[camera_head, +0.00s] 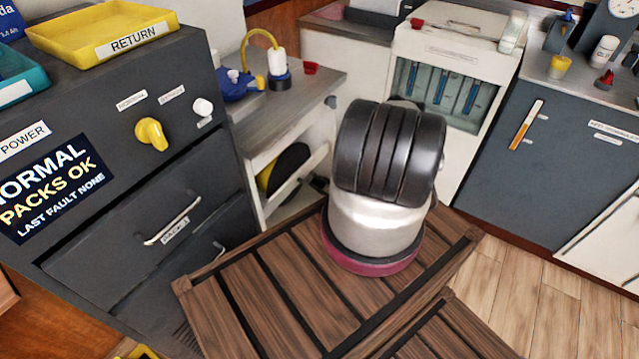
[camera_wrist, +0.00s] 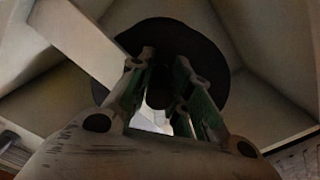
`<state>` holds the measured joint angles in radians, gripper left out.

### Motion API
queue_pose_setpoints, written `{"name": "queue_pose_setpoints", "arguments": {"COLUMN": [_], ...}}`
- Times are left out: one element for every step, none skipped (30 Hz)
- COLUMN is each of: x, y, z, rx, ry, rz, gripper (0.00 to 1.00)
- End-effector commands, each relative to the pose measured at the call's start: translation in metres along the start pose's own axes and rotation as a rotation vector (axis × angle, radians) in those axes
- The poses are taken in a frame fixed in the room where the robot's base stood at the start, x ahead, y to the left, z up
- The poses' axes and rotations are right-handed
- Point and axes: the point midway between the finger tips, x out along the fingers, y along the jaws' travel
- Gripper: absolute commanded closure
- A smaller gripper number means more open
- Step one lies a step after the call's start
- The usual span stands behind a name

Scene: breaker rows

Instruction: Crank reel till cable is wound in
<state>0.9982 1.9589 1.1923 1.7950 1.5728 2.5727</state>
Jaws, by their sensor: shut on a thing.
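The reel (camera_head: 290,167) shows in the head view as a black disc with a yellow edge, inside the open bay under the grey counter. My own arm hides what lies to its right. In the wrist view a large dark disc, which looks like the reel (camera_wrist: 210,55), fills the upper middle. My gripper (camera_wrist: 165,95) is in front of it, its fingers closed around a dark round crank knob (camera_wrist: 158,92). The head view does not show my gripper. I cannot make out the cable in either view.
A slatted wooden platform (camera_head: 240,300) lies in front of the bay. A dark cabinet (camera_head: 100,180) with drawers and a yellow knob (camera_head: 151,134) stands at the left. A blue-grey cabinet (camera_head: 540,150) stands at the right. Bare wood floor (camera_head: 540,310) shows at the lower right.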

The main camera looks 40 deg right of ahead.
Motion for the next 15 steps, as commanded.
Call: {"name": "queue_pose_setpoints", "arguments": {"x": [0.0003, 0.0003, 0.0003, 0.0003, 0.0003, 0.0003, 0.0003, 0.0003, 0.0003, 0.0003, 0.0003, 0.0003, 0.0003, 0.0003, 0.0003], "y": [-0.0002, -0.0003, -0.0003, -0.0003, -0.0002, -0.0002, -0.0003, -0.0003, -0.0002, -0.0002, -0.0002, -0.0003, -0.0002, -0.0003, -0.0003], "z": [0.0, 0.0, 0.0, 0.0, 0.0, 0.0, 0.0, 0.0, 0.0, 0.0, 0.0, 0.0, 0.0, -0.0001, 0.0], "rx": [0.002, 0.002, 0.002, 0.002, 0.002, 0.002, 0.002, 0.002, 0.002, 0.001, 0.001, 0.001, 0.001, 0.001, 0.001], "ry": [0.0, 0.0, 0.0, 0.0, 0.0, 0.0, 0.0, 0.0, 0.0, 0.0, 0.0, 0.0, 0.0, 0.0, 0.0], "rz": [0.0, 0.0, 0.0, 0.0, 0.0, 0.0, 0.0, 0.0, 0.0, 0.0, 0.0, 0.0, 0.0, 0.0, 0.0], "gripper": [1.0, 1.0, 1.0, 1.0, 1.0, 1.0, 1.0, 1.0, 1.0, 1.0, 0.74, 0.67, 0.62, 0.58, 0.58]}}
